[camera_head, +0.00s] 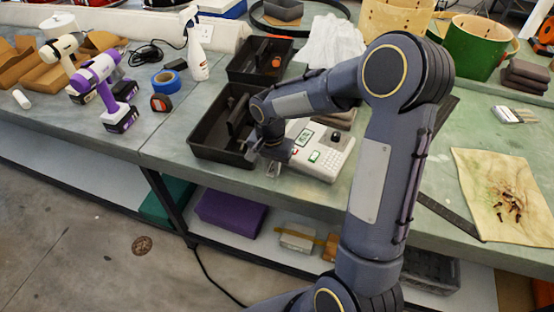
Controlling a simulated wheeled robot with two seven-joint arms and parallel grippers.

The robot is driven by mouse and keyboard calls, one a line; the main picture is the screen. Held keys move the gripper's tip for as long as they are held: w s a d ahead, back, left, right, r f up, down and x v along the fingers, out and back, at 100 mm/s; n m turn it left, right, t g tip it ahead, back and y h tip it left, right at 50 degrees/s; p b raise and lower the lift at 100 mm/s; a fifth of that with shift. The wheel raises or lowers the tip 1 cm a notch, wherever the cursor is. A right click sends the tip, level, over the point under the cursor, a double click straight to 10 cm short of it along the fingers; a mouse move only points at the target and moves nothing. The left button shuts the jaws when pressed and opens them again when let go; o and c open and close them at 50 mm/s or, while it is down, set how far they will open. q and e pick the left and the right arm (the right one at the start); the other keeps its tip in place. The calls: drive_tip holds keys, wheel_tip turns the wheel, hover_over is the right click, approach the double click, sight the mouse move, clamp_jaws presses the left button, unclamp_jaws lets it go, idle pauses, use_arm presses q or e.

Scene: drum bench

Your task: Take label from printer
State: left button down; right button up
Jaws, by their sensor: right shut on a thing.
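The label printer (330,160), a white and grey box with keys and a small green-edged screen, stands near the front edge of the bench. My right arm reaches over from the right, partly hiding the printer. My right gripper (270,166) points down at the printer's left side, next to the black tray. It is shut on a small pale piece that looks like the label; the fingers hide most of it. I cannot tell whether the label still touches the printer. My left gripper is out of view.
Black trays (208,152) stand left of and behind the printer. Purple-and-white drill (98,82), blue tape (165,83) and a spray bottle (197,58) stand farther left. A parchment sheet (478,198) with screws and a green drum (474,48) are at right. The front-left bench strip is clear.

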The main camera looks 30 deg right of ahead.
drive_tip(key=shift+r+p, duration=0.75)
drive_tip(key=shift+r, duration=0.35)
drive_tip(key=shift+r+p, duration=1.7)
drive_tip(key=shift+r, duration=0.7)
